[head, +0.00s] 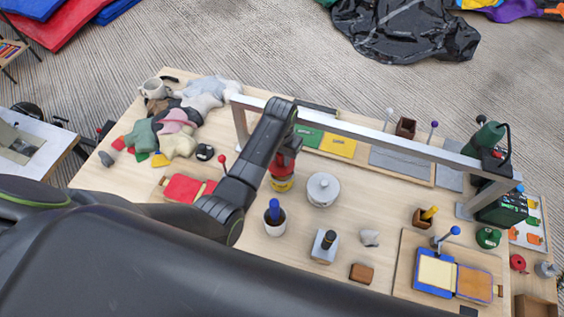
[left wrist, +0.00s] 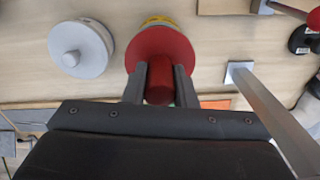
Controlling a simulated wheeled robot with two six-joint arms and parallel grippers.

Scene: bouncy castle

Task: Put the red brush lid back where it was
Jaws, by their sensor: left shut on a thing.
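The red brush lid (left wrist: 176,48) is a round disc with a knob. My left gripper (left wrist: 160,78) is shut on that knob. In the head view the left gripper (head: 287,142) reaches down over the red lid (head: 281,169), partly covering it. A yellow-labelled can (head: 281,185) stands directly below the lid. The can's yellow edge (left wrist: 160,20) shows just past the lid in the left wrist view. I cannot tell whether the lid touches the can or hangs slightly above it. My right gripper is not in view.
A grey lidded pot (head: 323,189) stands right of the can, and a white cup with a blue-topped thing (head: 274,217) stands in front. A metal frame (head: 350,130) spans the table behind the gripper. Crumpled cloths (head: 190,115) lie at the left.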

